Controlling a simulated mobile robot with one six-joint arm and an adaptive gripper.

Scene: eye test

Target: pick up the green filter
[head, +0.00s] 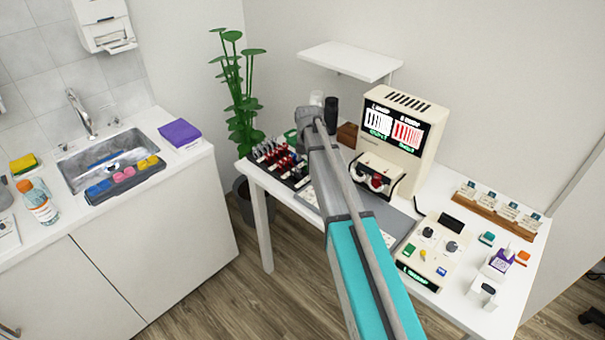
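I cannot tell for sure which item is the green filter. A small green block (487,238) lies on the white table at the right, beside the cream control box. A green piece (409,250) sits on the top of that box at its left. Another green item (291,134) shows at the back left of the table, by the rack and close to the far end of my arm. My arm reaches across the table from the bottom of the head view. My gripper's fingers do not show; they may be hidden behind the arm.
The control box (432,250), a purple-labelled bottle (499,261) and a wooden card holder (484,211) fill the right. A black rack (288,174) is at left. A sink counter stands further left.

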